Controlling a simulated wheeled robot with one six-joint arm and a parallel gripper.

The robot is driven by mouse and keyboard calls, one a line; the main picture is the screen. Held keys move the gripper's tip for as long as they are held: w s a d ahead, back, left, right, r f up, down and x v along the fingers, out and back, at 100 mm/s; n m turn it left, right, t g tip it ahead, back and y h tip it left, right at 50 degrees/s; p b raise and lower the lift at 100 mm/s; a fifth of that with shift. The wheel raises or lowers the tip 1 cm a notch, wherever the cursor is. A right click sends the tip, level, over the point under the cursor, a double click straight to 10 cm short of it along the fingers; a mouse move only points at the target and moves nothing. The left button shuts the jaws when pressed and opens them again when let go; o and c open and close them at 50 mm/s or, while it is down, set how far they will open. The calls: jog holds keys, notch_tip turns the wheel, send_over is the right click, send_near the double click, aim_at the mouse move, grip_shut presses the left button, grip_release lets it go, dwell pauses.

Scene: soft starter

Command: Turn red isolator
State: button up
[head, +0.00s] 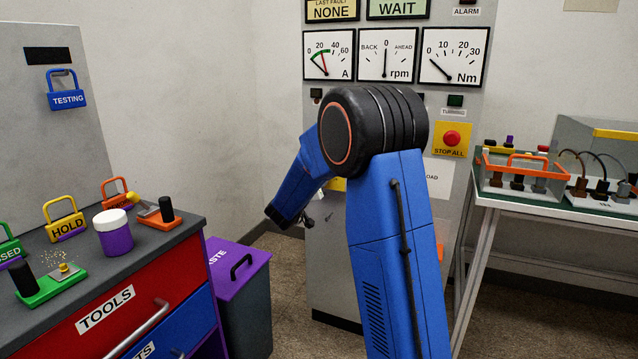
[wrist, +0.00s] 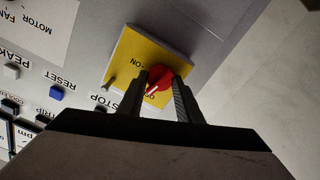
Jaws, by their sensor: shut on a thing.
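The red isolator (wrist: 159,80) is a red rotary knob with a white pointer line, set on a yellow plate (wrist: 128,55) in the wrist view. The plate carries the word "ON" and other lettering partly hidden by a finger. My gripper (wrist: 160,90) has one finger on each side of the red knob and is shut on it. In the head view my blue arm stands in front of the grey panel and hides the red isolator; only a bit of the yellow plate (head: 338,184) shows beside the arm.
The grey panel (head: 325,270) also carries gauges (head: 387,55) and a red stop button (head: 452,138) on yellow. A tool cabinet (head: 190,265) with padlocks stands at left, beside a purple-lidded waste bin (head: 225,262). A table (head: 487,200) with an orange-handled tray stands at right.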

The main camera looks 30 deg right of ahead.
jog(key=shift+f+n, duration=0.1)
jog(key=shift+n, duration=1.5)
jog(key=o, duration=1)
jog(key=shift+o, duration=0.2)
jog(key=shift+s+a, duration=0.1)
jog(key=v, duration=1.7)
jog(key=shift+a, duration=0.15)
